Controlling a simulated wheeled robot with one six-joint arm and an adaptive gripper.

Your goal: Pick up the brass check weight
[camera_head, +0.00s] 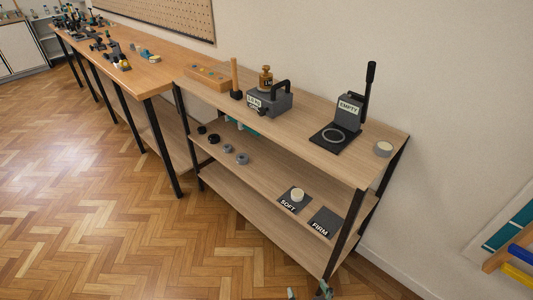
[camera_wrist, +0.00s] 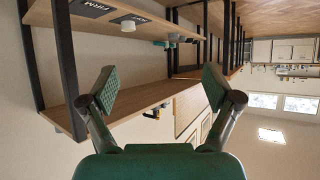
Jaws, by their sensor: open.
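The brass check weight (camera_head: 266,77) is a small brass-coloured body with a knob and a dark label. In the head view it sits on or just behind a grey block with a black handle (camera_head: 270,99), on the top board of the shelf unit (camera_head: 215,97). I cannot make out the weight in the wrist view. My gripper (camera_wrist: 160,88) is open and empty in the wrist view, its two green-padded fingers wide apart. In the head view only a small part of my gripper (camera_head: 323,291) shows at the bottom edge, below and in front of the unit, well away from the weight.
A press with a black lever (camera_head: 349,115) and a grey disc (camera_head: 383,149) stand right of the block. A wooden post (camera_head: 235,76) stands left of it. The lower shelf holds SOFT and FIRM pads (camera_head: 326,222) and several small rings. The parquet in front is clear.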

